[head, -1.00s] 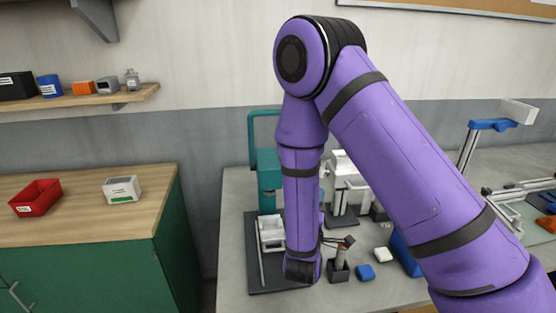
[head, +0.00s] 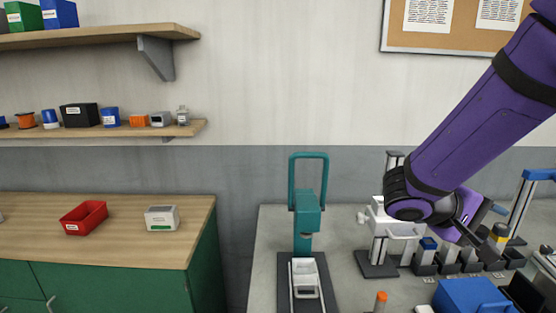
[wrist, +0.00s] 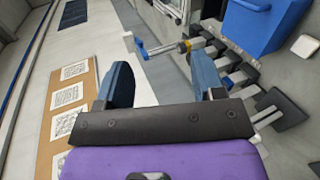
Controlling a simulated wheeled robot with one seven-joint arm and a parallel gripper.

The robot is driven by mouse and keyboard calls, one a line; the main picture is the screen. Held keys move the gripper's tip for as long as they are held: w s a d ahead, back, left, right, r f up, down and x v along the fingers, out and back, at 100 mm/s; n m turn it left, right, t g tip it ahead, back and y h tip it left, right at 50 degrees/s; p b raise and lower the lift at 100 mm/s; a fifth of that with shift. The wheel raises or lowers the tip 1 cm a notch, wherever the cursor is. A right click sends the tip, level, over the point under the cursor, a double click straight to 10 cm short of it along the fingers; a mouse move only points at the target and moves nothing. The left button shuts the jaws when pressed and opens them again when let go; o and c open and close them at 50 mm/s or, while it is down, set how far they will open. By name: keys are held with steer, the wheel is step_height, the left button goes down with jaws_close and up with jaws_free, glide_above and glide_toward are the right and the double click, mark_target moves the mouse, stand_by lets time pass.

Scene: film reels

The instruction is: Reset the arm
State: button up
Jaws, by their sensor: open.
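My purple arm reaches in from the upper right of the head view. My gripper (head: 474,228) is at its lower end, above the right part of the grey table (head: 275,235). In the wrist view my gripper (wrist: 165,85) shows two blue-grey fingers spread wide apart with nothing between them. The gripper is open and empty. In the head view its fingertips are partly hard to make out against the things behind them.
A teal press (head: 307,210), a white device (head: 380,225), small dark holders and a blue box (head: 470,295) stand on the table. A red bin (head: 84,217) and white box (head: 162,218) are on the left cabinet. Shelves hang above it.

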steer(key=s+a+r+m+t+y, duration=0.1)
steer(key=s+a+r+t+y, duration=0.4)
steer(key=s+y, duration=0.7)
step_height(320, 180, up, 4)
steer(key=shift+s+a+f+y, duration=0.1)
steer(key=shift+s+a+y, duration=0.1)
steer(key=shift+a+y, duration=0.8)
